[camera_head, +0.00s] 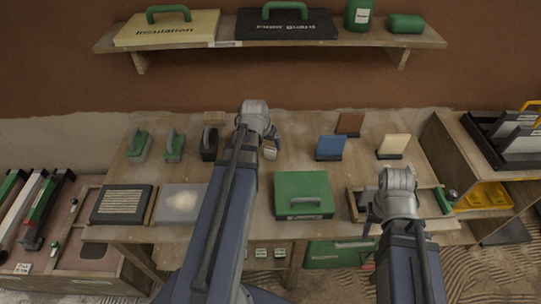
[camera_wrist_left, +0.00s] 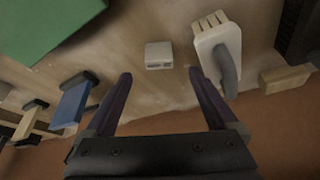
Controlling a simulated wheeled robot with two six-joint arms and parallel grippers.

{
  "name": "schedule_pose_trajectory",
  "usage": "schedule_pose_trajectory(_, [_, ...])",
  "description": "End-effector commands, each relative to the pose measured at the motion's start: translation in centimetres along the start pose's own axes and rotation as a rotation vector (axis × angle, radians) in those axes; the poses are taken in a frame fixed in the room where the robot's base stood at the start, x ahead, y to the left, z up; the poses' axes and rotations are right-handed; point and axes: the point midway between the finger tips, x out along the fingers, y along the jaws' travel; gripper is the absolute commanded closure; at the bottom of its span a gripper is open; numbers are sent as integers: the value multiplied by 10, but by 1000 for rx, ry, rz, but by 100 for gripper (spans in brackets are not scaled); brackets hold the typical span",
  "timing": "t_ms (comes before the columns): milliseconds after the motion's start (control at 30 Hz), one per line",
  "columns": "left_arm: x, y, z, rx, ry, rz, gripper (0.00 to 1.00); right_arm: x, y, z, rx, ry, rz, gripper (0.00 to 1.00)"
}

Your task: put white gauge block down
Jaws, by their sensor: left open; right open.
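The white gauge block (camera_wrist_left: 159,55) rests on the wooden worktable (camera_head: 240,215) in the left wrist view, just beyond and between the fingertips. What looks like the same pale block (camera_head: 270,152) shows in the head view beside my left gripper (camera_head: 272,138). In the wrist view my left gripper (camera_wrist_left: 160,74) is open, with its two dark fingers spread wide and a gap of bare table between them; nothing is gripped. My right gripper (camera_head: 373,218) is open over the wooden tray at the right of the table; its fingers are mostly hidden by its arm.
A float with a grey handle (camera_wrist_left: 222,45) stands close to one left finger. A green case (camera_head: 304,195) lies right of my left arm. A blue block (camera_head: 330,147) and a cream block (camera_head: 394,146) stand farther right. A shelf (camera_head: 270,42) runs above.

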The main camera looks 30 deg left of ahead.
Motion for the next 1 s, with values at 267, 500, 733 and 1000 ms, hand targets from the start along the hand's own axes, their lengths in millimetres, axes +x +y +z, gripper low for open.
schedule_pose_trajectory(267, [25, 0, 1, 0, -1, 0, 9, 24, -2, -1, 0, 0, 0, 50])
schedule_pose_trajectory(500, [28, 1, 0, 0, -1, 0, 9, 25, -2, -2, 0, 0, 0, 50])
schedule_pose_trajectory(733, [51, 1, -1, 1, -1, 1, 9, 46, -4, -3, 0, 0, 0, 50])
schedule_pose_trajectory(1000, [79, 1, -2, 1, -1, 1, 9, 71, -7, -4, 0, 0, 0, 50])
